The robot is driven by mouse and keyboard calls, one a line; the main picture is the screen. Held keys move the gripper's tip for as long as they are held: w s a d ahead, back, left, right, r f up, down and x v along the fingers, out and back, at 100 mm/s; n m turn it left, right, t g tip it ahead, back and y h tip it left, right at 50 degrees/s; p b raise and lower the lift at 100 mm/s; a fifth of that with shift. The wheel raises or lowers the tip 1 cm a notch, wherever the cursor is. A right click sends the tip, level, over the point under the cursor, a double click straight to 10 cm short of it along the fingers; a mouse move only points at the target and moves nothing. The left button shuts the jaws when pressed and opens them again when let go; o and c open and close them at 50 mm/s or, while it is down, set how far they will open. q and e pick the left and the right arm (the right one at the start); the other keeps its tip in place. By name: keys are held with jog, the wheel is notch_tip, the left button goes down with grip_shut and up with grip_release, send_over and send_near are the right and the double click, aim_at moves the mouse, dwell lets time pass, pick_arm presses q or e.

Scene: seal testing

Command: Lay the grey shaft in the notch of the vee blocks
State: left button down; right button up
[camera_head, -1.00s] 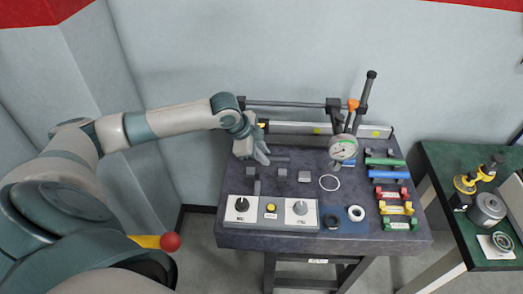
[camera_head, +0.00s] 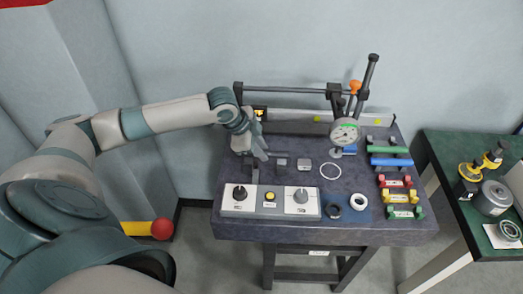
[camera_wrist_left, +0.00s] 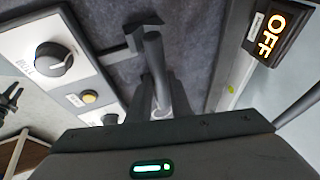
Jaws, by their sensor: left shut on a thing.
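My left gripper (camera_head: 258,152) is at the table's left side and is shut on the grey shaft (camera_wrist_left: 155,62). In the left wrist view the shaft runs up from between my fingers. Its far end is by a dark notched block (camera_wrist_left: 145,24), which looks like a vee block. I cannot tell whether the shaft touches the notch. Small grey blocks (camera_head: 281,162) and (camera_head: 304,165) stand to the right of the gripper in the head view; their notches are too small to make out. My right gripper is out of view.
A knob panel (camera_head: 270,203) lies in front of the gripper. A lit OFF sign (camera_head: 260,112) and a rail (camera_head: 290,90) are behind it. A dial gauge (camera_head: 344,132) on a stand, a white ring (camera_head: 330,171) and coloured holders (camera_head: 395,181) are to the right.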

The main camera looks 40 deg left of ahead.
pick_arm(q)
jog(key=shift+f, duration=1)
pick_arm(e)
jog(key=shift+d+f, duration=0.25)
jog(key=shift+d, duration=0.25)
pick_arm(q)
jog(key=shift+f, duration=0.3)
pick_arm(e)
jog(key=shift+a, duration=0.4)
pick_arm(q)
jog(key=shift+f, duration=0.3)
jog(key=c, duration=1.6)
grip_release()
jog(key=shift+o, duration=0.3)
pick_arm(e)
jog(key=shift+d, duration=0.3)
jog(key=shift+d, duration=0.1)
